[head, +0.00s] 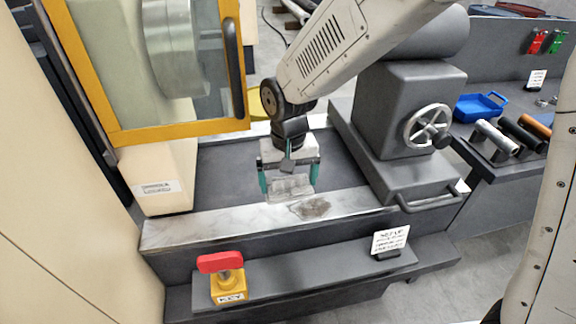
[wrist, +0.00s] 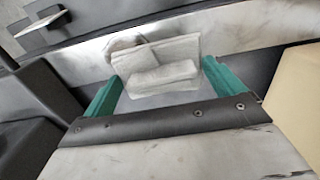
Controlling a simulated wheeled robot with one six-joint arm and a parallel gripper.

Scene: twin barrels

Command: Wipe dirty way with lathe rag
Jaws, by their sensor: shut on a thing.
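My gripper (head: 289,188) is shut on a folded grey-white rag (head: 291,186), which sits between its teal fingers. The rag also shows in the wrist view (wrist: 158,62). The pale metal way (head: 190,232) runs across the front of the lathe bed. A brown-grey dirty patch (head: 311,207) lies on it, just to the right of and nearer than the rag. The rag is at the way's far edge; I cannot tell whether it touches the metal. In the wrist view the rag hides part of the way (wrist: 240,32).
A yellow-framed guard door (head: 152,131) stands at left. The grey tailstock (head: 410,110) with its handwheel (head: 427,127) stands at right. A blue tray (head: 480,106) sits at far right.

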